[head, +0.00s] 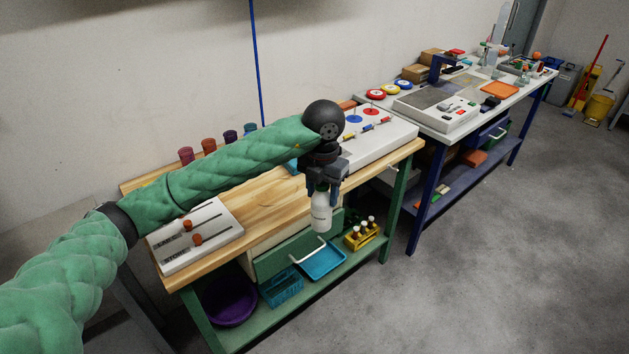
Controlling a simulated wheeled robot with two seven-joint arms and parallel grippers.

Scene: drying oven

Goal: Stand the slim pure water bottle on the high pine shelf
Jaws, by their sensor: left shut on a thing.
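A slim white bottle (321,212) hangs upright in the head view. My left gripper (321,185) points down and is shut on the bottle's upper part, which the fingers partly hide. The bottle shows in front of the green bench, overlapping its front edge and open drawer (285,258). It appears clear of any surface. My right gripper is not in view.
A slider panel (196,236) and a white panel with coloured knobs (378,138) stand on the pine top, with bare wood between. Several coloured cylinders (209,146) line the back. Below are a purple bowl (230,302), blue basket (282,288), blue tray (322,262) and yellow rack (361,237).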

